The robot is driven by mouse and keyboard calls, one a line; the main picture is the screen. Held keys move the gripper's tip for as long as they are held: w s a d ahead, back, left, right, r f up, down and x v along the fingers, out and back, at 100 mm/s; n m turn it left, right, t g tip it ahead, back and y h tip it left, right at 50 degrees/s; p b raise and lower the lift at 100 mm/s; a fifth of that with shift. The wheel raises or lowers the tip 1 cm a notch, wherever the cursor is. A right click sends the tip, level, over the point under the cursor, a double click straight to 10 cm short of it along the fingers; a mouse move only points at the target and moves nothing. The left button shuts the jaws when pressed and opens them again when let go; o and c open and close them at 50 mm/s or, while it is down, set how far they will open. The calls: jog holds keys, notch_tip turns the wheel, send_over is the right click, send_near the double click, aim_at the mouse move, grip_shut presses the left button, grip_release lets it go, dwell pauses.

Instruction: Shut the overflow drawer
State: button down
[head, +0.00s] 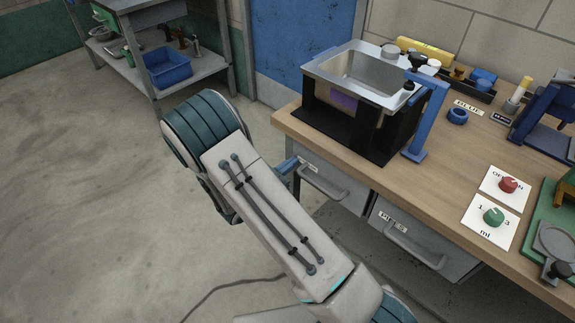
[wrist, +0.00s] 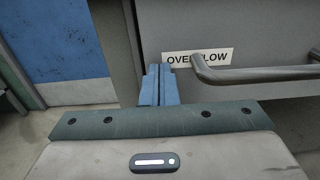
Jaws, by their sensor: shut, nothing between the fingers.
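The overflow drawer (head: 335,187) is the left grey drawer under the bench. In the wrist view its grey front (wrist: 240,25) carries a white OVERFLOW label (wrist: 178,57) and a bar handle (wrist: 255,73). The handle covers part of the label. My gripper (wrist: 159,72) has its blue fingers together and empty, at the label's lower left edge and left of the handle. I cannot tell whether the fingertips touch the front. In the head view my gripper (head: 287,164) is beside the drawer's left end, and my arm hides part of that area. How far the drawer stands out is unclear.
A second labelled drawer (head: 425,240) with a handle is to the right. The wooden bench top (head: 445,155) overhangs both and bears a metal sink (head: 365,75) on a black stand. A blue door (head: 300,35) is behind. Open floor (head: 80,190) lies to the left.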

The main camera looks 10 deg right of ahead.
jog(key=v, duration=1.4)
jog(key=shift+r, duration=0.1)
jog(key=s+d+r+m+g+y+p, duration=0.2)
jog(key=s+d+r+m+g+p, duration=0.2)
jog(key=d+r+m+g, duration=0.3)
jog(key=s+d+r+m+g+y+p, duration=0.35)
jog(key=s+d+r+m, duration=0.2)
jog(key=r, duration=0.35)
jog(key=s+r+m+t+y+p, duration=0.1)
jog(key=s+r+m+y+p, duration=0.2)
jog(key=r+m, duration=0.3)
jog(key=s+d+r+m+t+y+p, duration=0.1)
jog(key=s+r+m+t+y+p, duration=0.1)
jog(key=r+m+y, duration=0.4)
jog(key=shift+s+r+m+p, duration=0.35)
jog(key=shift+s+r+p, duration=0.45)
jog(key=shift+s+r, duration=0.85)
jog(key=shift+w+d+r, duration=0.15)
jog(key=shift+w+r, duration=0.15)
jog(key=shift+w, duration=0.05)
